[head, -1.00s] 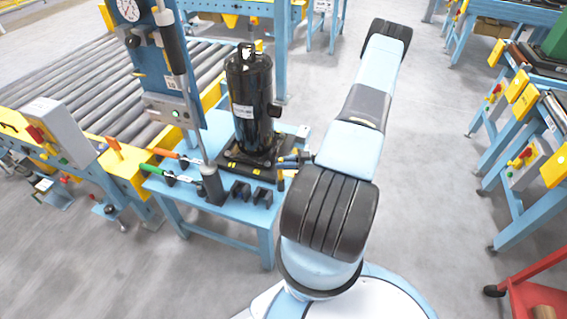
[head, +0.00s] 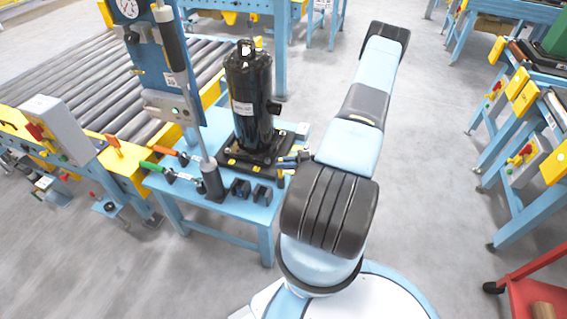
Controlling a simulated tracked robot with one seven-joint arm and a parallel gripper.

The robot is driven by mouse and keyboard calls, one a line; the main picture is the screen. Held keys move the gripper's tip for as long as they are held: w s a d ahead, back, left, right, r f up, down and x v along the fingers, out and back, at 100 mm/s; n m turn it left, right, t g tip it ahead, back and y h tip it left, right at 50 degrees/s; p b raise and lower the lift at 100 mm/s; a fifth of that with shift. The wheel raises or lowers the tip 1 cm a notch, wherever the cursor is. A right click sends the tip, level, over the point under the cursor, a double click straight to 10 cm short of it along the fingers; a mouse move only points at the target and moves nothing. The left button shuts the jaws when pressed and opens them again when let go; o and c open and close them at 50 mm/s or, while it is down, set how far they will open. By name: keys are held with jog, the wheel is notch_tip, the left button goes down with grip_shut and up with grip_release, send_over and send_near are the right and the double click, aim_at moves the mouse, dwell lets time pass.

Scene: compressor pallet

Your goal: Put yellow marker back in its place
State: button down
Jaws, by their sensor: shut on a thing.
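My gripper is not visible; my arm rises at the right of the head view and covers whatever is behind it. I cannot make out the yellow marker for certain. A small yellow-orange bit (head: 281,174) shows at the right edge of the blue workbench (head: 228,211), too small to identify. Two black holders (head: 251,192) stand on the front of the bench. A tall black compressor (head: 249,104) stands upright on a dark base behind them.
A gauge column (head: 159,62) stands left of the compressor. Green-handled (head: 151,167) and orange-handled (head: 166,153) tools lie at the bench's left. A roller conveyor (head: 70,75) is farther left. Grey floor is open to the right, before other blue benches (head: 507,148).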

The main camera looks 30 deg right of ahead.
jog(key=shift+f, duration=1.05)
jog(key=c, duration=1)
grip_release()
jog(key=v, duration=1.3)
jog(key=shift+s+d+f, duration=0.1)
jog(key=shift+s+d, duration=0.1)
jog(key=shift+d, duration=0.1)
